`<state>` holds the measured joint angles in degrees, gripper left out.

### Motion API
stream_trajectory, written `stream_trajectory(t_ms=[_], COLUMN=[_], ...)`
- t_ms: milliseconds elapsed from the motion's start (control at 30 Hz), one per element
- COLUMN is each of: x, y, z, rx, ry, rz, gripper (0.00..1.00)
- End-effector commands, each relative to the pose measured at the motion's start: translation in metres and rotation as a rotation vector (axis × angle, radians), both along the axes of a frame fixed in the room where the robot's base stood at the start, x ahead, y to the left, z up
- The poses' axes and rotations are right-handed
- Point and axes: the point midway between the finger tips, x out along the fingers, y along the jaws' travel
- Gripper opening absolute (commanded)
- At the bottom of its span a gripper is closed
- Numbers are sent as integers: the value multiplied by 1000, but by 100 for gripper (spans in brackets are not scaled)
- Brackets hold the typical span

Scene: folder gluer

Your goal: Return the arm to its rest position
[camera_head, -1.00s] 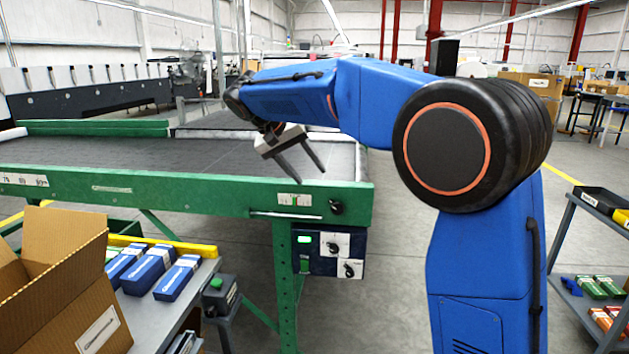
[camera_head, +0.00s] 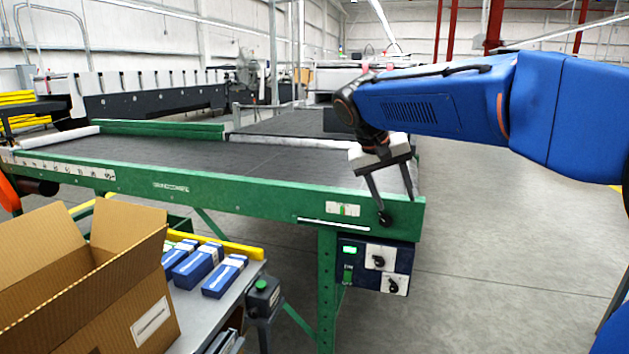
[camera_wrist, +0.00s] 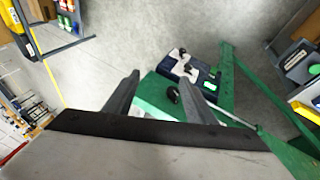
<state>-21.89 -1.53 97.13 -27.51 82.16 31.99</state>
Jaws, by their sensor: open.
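My blue arm (camera_head: 430,108) reaches in from the right in the head view, bent at its joints. My gripper (camera_head: 397,203) hangs at its end, fingers pointing down, in front of the near right corner of the green-framed conveyor table (camera_head: 215,192). Its two dark fingers are apart with nothing between them. In the wrist view the fingers (camera_wrist: 158,88) also stand apart and empty, with the table's green corner and control box (camera_wrist: 190,68) beyond them. I cannot tell how close the fingertips are to the frame.
An open cardboard box (camera_head: 105,290) stands at the lower left. Beside it, blue boxes (camera_head: 224,275) lie on a grey bench with a yellow rail. A control box (camera_head: 375,265) hangs under the table corner. The floor (camera_head: 500,240) to the right is clear.

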Motion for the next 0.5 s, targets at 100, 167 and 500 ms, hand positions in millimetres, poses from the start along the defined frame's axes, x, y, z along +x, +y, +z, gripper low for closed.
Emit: stream_trajectory(t_ms=[100, 167, 500], x=[-36, -53, -151], y=[-24, -33, -73], z=[-8, -14, -56], rx=[45, 69, 194], ry=[7, 8, -7], rz=[23, 37, 106], gripper=[50, 50, 50])
